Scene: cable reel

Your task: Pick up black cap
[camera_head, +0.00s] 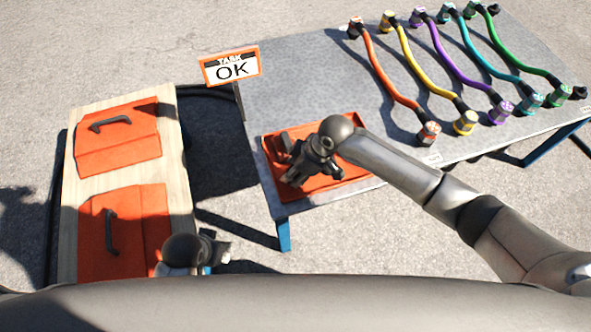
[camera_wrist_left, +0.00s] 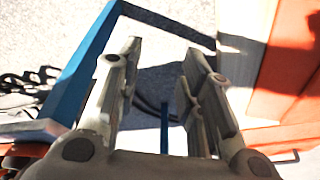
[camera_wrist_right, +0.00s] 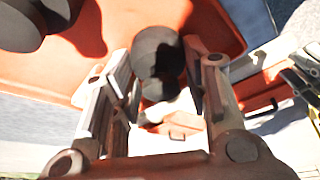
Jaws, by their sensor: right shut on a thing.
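My right gripper (camera_head: 310,165) is over the orange tray (camera_head: 345,183) at the table's near left corner. In the right wrist view, its fingers (camera_wrist_right: 157,75) are shut on a black cap (camera_wrist_right: 157,50), a round dark cylinder held between the tips. Another dark round piece (camera_wrist_right: 20,25) lies on the tray at the upper left of that view. In the head view the gripper hides the held cap. My left gripper (camera_head: 222,250) is low beside the wooden drawer cabinet. Its fingers (camera_wrist_left: 160,70) are open and empty in the left wrist view.
Several coloured cables (camera_head: 380,70) lie in a row on the grey table (camera_head: 300,85). The wooden cabinet (camera_head: 70,195) with orange drawer fronts (camera_head: 118,140) stands left. A gap of ground separates cabinet and table.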

